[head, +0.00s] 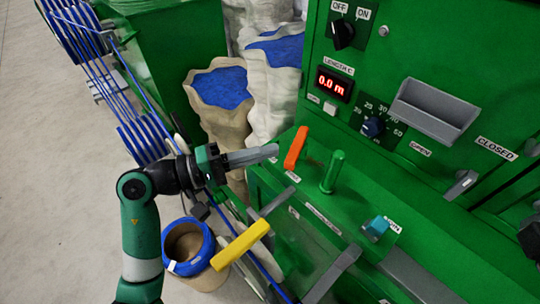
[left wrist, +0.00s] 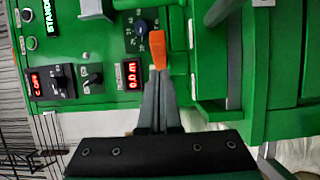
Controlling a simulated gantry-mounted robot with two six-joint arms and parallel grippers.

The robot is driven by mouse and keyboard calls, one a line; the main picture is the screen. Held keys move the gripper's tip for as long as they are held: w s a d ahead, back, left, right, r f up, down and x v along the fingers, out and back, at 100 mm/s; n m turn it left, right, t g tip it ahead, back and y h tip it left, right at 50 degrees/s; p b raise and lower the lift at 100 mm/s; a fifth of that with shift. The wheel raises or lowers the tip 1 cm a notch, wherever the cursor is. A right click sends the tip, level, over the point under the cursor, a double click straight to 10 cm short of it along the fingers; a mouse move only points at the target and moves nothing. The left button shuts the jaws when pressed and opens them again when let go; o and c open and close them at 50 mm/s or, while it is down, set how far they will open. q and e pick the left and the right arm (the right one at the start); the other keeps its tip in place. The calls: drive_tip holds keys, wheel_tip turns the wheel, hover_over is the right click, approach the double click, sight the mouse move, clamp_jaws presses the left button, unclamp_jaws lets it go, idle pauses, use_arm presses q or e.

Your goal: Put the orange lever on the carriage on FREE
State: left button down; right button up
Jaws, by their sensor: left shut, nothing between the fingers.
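The orange lever (head: 296,147) stands up from the green carriage (head: 265,185), leaning slightly to the right at its top. Small white labels by it are too small to read. My left gripper (head: 274,151) is shut and empty, its fingertips just left of the lever. In the left wrist view the orange lever (left wrist: 158,50) shows right beyond the tips of the shut left gripper (left wrist: 157,75). I cannot tell whether they touch. My right gripper is not in view.
A green post (head: 333,172) stands right of the lever. A yellow handle (head: 240,246) and a teal knob (head: 376,228) are nearer the front. The green machine panel with a red display (head: 333,84) rises behind. Blue cable (head: 150,140) runs along the left.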

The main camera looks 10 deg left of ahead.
use_arm(q)
drive_tip(key=p+v, duration=0.1)
drive_tip(key=v, duration=1.1)
drive_tip(key=shift+w+a+p, duration=0.2)
drive_tip(key=shift+w+p, duration=0.1)
use_arm(e)
drive_tip(key=shift+s+a+r+h, duration=0.1)
drive_tip(key=shift+s+r+h, duration=0.05)
drive_tip(key=shift+r+h, duration=0.15)
